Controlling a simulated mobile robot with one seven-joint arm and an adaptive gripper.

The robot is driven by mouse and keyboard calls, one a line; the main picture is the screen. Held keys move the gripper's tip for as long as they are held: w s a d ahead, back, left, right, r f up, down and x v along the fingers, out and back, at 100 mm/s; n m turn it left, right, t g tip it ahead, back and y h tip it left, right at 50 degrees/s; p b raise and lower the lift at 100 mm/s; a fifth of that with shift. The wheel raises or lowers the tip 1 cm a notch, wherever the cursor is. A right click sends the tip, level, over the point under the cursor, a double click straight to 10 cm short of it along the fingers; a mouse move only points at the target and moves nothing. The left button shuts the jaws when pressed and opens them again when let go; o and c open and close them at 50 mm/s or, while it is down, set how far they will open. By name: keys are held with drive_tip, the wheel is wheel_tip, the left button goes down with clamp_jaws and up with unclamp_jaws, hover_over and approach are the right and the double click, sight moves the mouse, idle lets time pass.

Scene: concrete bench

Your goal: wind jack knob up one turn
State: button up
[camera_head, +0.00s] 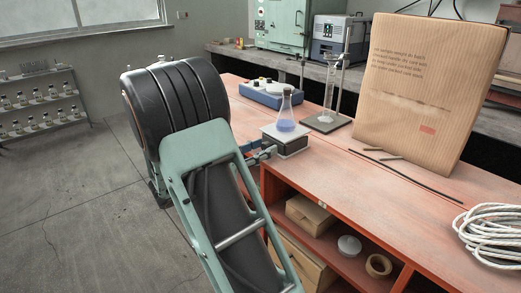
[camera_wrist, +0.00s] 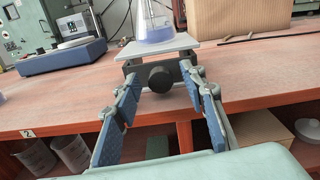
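The lab jack (camera_head: 292,147) stands on the red bench top near its front edge. A conical flask with blue liquid (camera_head: 286,113) stands upright on its plate; the flask's lower part also shows in the wrist view (camera_wrist: 153,22). The jack's dark round knob (camera_wrist: 160,78) faces me below the plate (camera_wrist: 158,47). My gripper (camera_wrist: 160,80) is open, with one blue-padded finger on each side of the knob and visible gaps. Whether the tips reach level with the knob is hard to tell. In the head view my arm hides the knob and most of my gripper (camera_head: 260,153).
A blue instrument (camera_head: 272,93) stands behind the jack on the left. A stand with glassware (camera_head: 325,122) and a large cardboard box (camera_head: 415,85) are to the right. Thin rods (camera_head: 405,172) and coiled white rope (camera_head: 490,232) lie farther right. Open shelves (camera_head: 325,238) are below.

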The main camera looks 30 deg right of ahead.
clamp_jaws()
drive_tip(key=m+b, duration=0.1)
drive_tip(key=m, duration=0.2)
drive_tip(key=shift+f+b, duration=0.15)
drive_tip(key=shift+b, duration=0.2)
drive_tip(key=shift+m, duration=0.9)
unclamp_jaws()
drive_tip(key=shift+a, duration=0.1)
drive_tip(key=s+a, duration=0.1)
drive_tip(key=a, duration=1)
drive_tip(key=shift+s+a, duration=0.35)
drive_tip(key=shift+s, duration=0.05)
